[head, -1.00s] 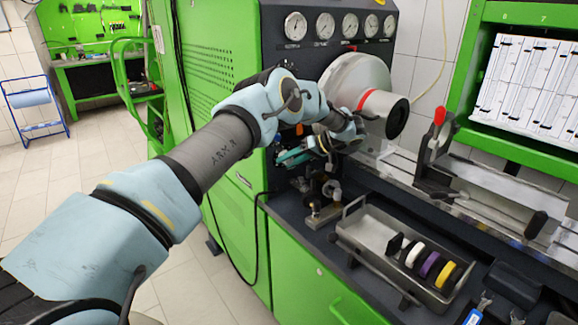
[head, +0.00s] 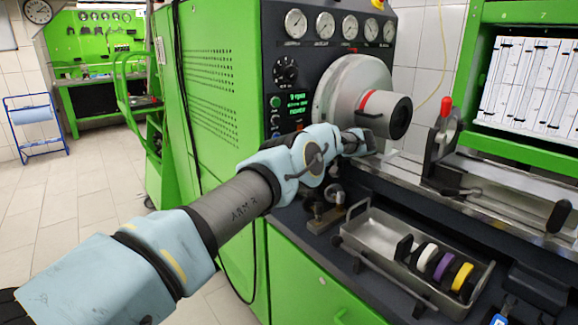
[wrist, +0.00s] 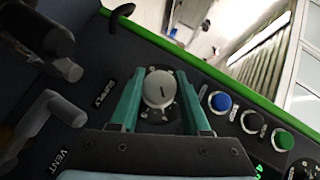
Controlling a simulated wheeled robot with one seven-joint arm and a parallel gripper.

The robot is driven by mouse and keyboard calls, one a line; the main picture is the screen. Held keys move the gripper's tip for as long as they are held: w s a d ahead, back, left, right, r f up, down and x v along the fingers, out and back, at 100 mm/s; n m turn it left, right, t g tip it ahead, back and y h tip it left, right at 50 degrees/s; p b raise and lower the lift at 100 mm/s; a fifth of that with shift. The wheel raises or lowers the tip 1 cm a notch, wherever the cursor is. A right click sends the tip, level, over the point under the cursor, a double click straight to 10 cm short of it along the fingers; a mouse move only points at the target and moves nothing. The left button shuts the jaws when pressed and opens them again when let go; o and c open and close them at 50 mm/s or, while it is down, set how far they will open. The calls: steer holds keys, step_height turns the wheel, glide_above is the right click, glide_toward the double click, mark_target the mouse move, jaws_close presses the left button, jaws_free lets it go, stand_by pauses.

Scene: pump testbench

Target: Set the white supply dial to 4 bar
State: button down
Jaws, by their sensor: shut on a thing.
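The white supply dial (wrist: 153,90) is in the middle of the wrist view, on a round dark plate. A short dark pointer line shows on its face, but I cannot read any scale figures around it. My gripper (wrist: 158,74) has its two teal fingers on either side of the dial and is shut on it. In the head view my forearm and wrist hide the dial and the fingers.
In the head view, pressure gauges (head: 325,25) line the panel top, and a metal tray (head: 361,239) holds several coloured rings.

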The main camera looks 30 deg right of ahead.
steer(key=shift+w, duration=0.1)
steer(key=shift+c, duration=1.9)
jaws_free()
steer(key=shift+r+p, duration=0.15)
steer(key=shift+p, duration=0.15)
